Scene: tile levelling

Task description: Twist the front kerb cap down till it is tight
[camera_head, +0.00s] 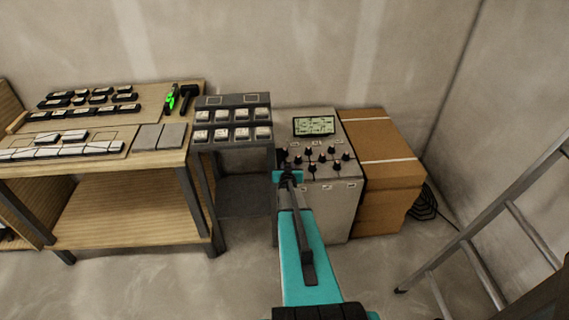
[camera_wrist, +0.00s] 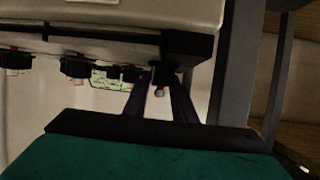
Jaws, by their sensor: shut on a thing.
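The grey cabinet (camera_head: 338,208) carries several black caps on its sloping top, below a lit display (camera_head: 314,125). My gripper (camera_head: 286,160) is at the left front edge of this top. In the wrist view my gripper (camera_wrist: 160,88) has its two dark fingers on either side of a small cap with a pale tip, and is shut on it. I take this to be the front kerb cap, but its label is not readable. My fingers and arm hide most of it in the head view. How far down it sits cannot be told.
Other black caps (camera_wrist: 73,68) sit close beside my gripper. A dark rack (camera_head: 233,150) with white-topped blocks stands just left, then a wooden bench (camera_head: 120,215) with tiles. A cardboard box (camera_head: 388,190) adjoins the cabinet at right; a ladder (camera_head: 500,190) leans farther right.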

